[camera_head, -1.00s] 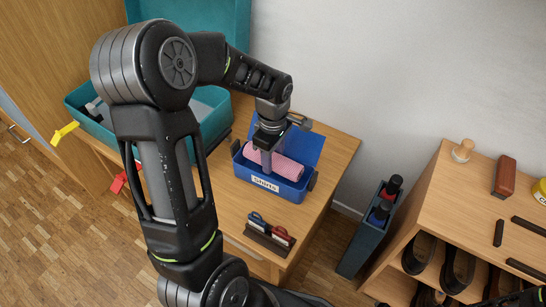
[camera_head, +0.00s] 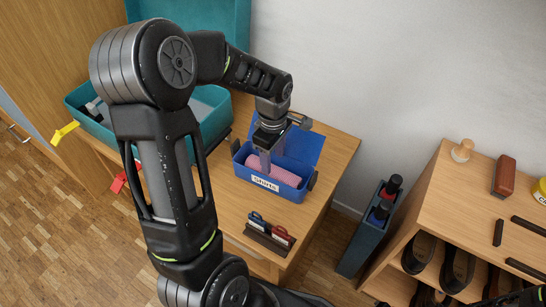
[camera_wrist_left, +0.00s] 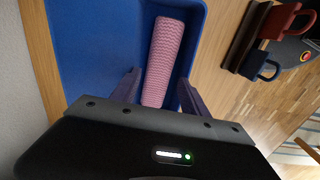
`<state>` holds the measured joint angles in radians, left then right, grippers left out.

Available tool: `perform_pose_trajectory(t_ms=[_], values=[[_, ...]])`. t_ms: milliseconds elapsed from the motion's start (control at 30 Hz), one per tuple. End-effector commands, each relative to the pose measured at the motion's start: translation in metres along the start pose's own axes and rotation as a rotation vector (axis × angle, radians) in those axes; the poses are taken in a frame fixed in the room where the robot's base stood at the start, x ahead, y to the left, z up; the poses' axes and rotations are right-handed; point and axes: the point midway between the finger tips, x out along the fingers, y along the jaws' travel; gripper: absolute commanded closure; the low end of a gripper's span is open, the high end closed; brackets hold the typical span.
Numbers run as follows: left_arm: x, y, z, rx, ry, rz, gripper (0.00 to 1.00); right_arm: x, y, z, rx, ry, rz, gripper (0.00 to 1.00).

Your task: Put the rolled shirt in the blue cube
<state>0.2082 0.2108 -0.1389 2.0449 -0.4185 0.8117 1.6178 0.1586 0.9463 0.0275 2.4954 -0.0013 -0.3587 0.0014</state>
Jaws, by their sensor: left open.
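The rolled shirt (camera_head: 287,176), a pink patterned roll, lies lengthwise inside the blue cube (camera_head: 259,184), an open blue box labelled "Shirts" on the wooden cabinet top. In the left wrist view the shirt (camera_wrist_left: 164,55) lies along the floor of the blue cube (camera_wrist_left: 100,45), its near end hidden by my gripper. My left gripper (camera_head: 266,160) is over the box, with its fingers reaching down to the shirt. In the left wrist view my left gripper (camera_wrist_left: 158,98) is open, one finger on each side of the roll with gaps between.
The box's blue lid (camera_head: 304,146) stands open behind it. A brown holder (camera_head: 268,240) with red and blue handled items sits in front. A teal suitcase (camera_head: 85,116) lies open at left. A dark bin (camera_head: 358,247) and a wooden shoe shelf (camera_head: 455,190) stand at right.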

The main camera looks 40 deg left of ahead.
Motion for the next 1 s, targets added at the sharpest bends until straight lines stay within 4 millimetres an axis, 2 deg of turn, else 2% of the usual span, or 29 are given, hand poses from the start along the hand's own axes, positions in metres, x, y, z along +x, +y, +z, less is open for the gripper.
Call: perform_pose_trajectory(t_ms=[400,500,700,1000], values=[[-0.088,0.001,0.0,0.001,0.0,0.005,0.47,-0.022,-0.009,0.0,-0.002,0.0,0.0,0.64],[-0.104,0.001,0.0,0.001,0.0,0.003,0.47,-0.025,-0.01,0.0,-0.003,0.0,0.0,0.64],[-0.119,0.0,0.0,0.0,0.0,0.001,0.47,-0.027,-0.011,0.0,-0.003,0.0,0.0,0.64],[-0.12,0.0,0.0,0.0,0.0,0.0,0.47,-0.027,-0.011,0.0,-0.003,0.0,0.0,0.64]])
